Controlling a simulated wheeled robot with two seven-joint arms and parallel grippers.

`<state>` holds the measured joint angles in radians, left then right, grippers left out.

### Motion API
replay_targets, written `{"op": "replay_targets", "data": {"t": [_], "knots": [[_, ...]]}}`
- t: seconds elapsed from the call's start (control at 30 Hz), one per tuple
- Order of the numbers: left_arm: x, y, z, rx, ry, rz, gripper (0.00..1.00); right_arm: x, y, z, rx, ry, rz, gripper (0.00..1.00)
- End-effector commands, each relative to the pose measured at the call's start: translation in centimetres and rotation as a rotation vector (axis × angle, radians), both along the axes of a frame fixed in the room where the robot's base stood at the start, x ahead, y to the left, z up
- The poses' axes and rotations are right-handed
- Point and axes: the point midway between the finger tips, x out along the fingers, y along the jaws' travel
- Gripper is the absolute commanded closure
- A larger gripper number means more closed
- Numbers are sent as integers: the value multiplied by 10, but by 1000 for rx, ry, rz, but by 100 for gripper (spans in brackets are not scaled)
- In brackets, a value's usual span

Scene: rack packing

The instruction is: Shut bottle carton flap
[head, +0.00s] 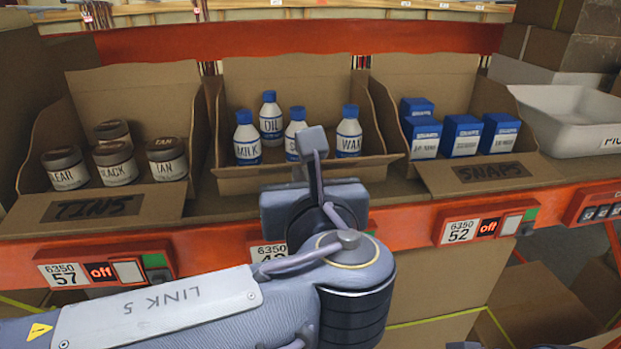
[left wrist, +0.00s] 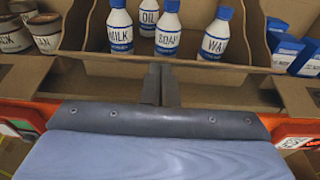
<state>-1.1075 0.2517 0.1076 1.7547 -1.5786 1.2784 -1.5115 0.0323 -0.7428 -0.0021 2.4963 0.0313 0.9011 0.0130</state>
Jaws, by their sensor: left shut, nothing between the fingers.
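The bottle carton (head: 230,172) stands in the middle of the shelf with several white, blue-capped bottles (head: 271,120) upright in it. Its front panel (head: 270,172) stands up across the front, with no flap seen hanging down over the shelf edge. My left gripper (head: 314,142) is in front of this carton and partly hides the panel and one bottle. In the left wrist view its fingers (left wrist: 161,72) are shut together, empty, with tips at the carton's front panel (left wrist: 215,73). I cannot tell whether they touch it. My right gripper is not in view.
To the left is a carton of tins (head: 120,203) with its front flap hanging outward. To the right is a carton of blue boxes (head: 490,177), also flap down, then a white bin (head: 570,125). The orange shelf edge (head: 405,235) carries label displays.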

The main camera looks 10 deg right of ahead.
Motion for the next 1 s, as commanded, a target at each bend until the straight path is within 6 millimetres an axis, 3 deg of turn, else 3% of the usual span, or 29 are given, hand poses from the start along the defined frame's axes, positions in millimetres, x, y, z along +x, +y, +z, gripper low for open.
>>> {"op": "replay_targets", "data": {"t": [0.17,0.37,0.67,1.0], "knots": [[7,0,15,-2,7,1,100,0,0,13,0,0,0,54],[18,0,27,-19,299,2,100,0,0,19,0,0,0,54],[41,0,43,-25,560,2,100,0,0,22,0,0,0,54],[68,2,55,-19,550,1,100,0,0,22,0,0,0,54]]}}
